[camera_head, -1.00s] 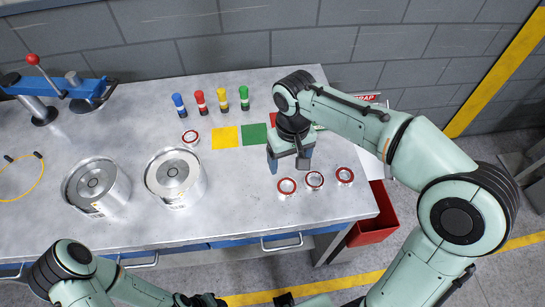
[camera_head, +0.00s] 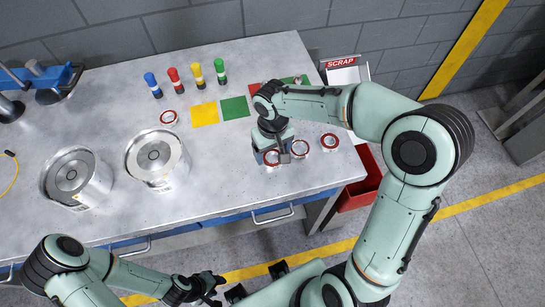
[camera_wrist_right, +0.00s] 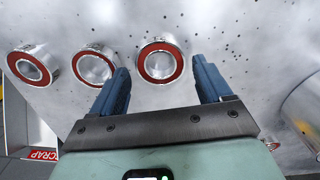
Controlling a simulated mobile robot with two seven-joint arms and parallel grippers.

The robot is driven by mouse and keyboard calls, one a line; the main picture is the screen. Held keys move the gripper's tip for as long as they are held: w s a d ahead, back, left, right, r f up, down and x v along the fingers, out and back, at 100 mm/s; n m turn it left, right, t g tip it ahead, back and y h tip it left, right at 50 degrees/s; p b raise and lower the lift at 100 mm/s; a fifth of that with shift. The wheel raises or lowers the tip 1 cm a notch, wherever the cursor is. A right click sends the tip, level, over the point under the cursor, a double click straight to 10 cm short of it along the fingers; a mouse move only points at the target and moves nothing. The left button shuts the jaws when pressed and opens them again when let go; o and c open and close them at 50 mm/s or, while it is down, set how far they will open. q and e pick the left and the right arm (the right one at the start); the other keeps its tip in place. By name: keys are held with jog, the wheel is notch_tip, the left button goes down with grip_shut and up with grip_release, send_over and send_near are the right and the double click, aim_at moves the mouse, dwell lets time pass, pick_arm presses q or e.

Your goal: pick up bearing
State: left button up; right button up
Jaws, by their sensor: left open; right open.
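Three red-ringed bearings stand in a row near the table's front right: a left one (camera_head: 272,158), a middle one (camera_head: 300,149) and a right one (camera_head: 329,142). A fourth bearing (camera_head: 169,118) lies further left by the yellow square. My right gripper (camera_head: 270,155) is open just above the left bearing of the row and partly hides it. In the right wrist view, that bearing (camera_wrist_right: 160,61) shows ahead of the two open blue fingers, roughly between their tips, with nothing gripped. My left gripper (camera_head: 212,282) is open and empty in front of the table.
Two metal cylinders (camera_head: 156,158) stand on the left of the table (camera_head: 110,115). Yellow (camera_head: 204,113) and green (camera_head: 235,108) squares lie mid-table, with several coloured-capped bottles behind. A red bin (camera_head: 360,185) is beyond the right edge, near a SCRAP sign (camera_head: 341,63).

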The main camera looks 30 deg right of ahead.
notch_tip(320, 180, down, 2)
jog(key=shift+f, duration=0.1)
jog(key=c, duration=1)
